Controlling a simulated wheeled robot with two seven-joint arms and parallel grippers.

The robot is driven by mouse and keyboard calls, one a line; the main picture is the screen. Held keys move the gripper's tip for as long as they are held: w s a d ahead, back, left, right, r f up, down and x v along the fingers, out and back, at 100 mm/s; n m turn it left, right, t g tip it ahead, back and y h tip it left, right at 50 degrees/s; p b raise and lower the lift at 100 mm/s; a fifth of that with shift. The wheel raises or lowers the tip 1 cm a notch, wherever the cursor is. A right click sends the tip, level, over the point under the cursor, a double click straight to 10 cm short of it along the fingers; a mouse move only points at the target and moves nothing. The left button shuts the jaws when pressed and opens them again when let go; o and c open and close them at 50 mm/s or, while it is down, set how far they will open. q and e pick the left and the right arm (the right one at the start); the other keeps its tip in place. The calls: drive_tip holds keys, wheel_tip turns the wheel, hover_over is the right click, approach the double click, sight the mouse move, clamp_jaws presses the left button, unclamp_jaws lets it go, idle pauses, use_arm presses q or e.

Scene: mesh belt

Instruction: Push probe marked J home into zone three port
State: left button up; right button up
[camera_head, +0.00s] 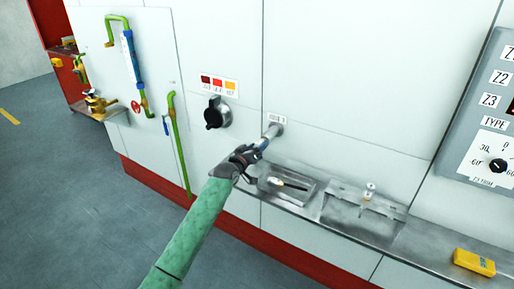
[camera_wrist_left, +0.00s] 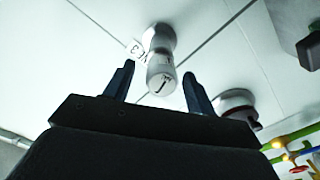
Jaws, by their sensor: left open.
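The probe marked J (camera_wrist_left: 161,82) is a pale cylinder sticking out of the round port (camera_wrist_left: 160,38) in the white wall. The port also shows in the head view (camera_head: 278,129), under a small label that seems to read zone 3. How deep the probe sits is hard to tell. My left gripper (camera_wrist_left: 158,86) is open, with one finger on each side of the probe's end and a gap showing at both fingers. In the head view my left gripper (camera_head: 257,148) is at the probe's outer end. My right gripper is out of view.
A steel ledge below the port holds a tray (camera_head: 313,197) with a dark and white item, a small upright white-topped item (camera_head: 369,190) and a yellow device (camera_head: 474,262). A black knob (camera_head: 213,115) is left of the port. A grey control panel (camera_head: 478,130) is at right.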

use_arm(q)
drive_tip(key=b+v, duration=0.2)
drive_tip(key=v, duration=0.5)
drive_tip(key=shift+s+a+b, duration=0.2)
drive_tip(key=shift+s+b, duration=0.05)
drive_tip(key=shift+b, duration=0.05)
